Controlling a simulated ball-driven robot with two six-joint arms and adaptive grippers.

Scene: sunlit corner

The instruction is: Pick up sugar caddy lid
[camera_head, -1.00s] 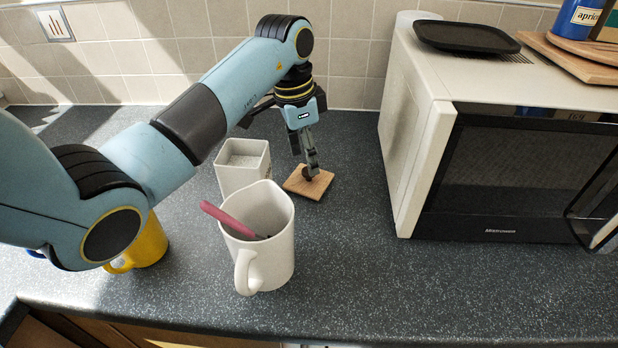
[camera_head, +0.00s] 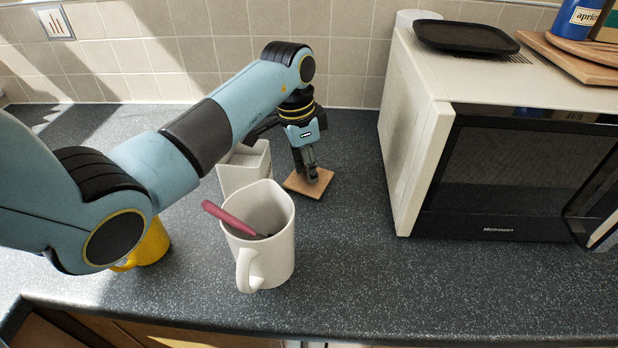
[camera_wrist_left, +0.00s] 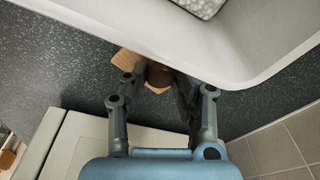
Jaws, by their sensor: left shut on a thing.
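The sugar caddy lid (camera_head: 320,188) is a flat square of wood with a dark knob, lying on the worktop just right of the white caddy (camera_head: 238,178). My left gripper (camera_head: 311,178) points down over the lid, shut on its knob. In the left wrist view the knob (camera_wrist_left: 158,74) sits between the fingertips, with part of the wooden lid (camera_wrist_left: 124,60) beyond. The caddy's pale wall (camera_wrist_left: 262,45) fills the top of that view, close to the fingers. My left arm covers part of the caddy in the head view. My right gripper is not in view.
A white mug (camera_head: 275,258) with a pink-handled utensil stands in front of the caddy. A yellow mug (camera_head: 152,245) is partly behind my left arm. A microwave (camera_head: 420,130) stands to the right. The worktop between the lid and microwave is clear.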

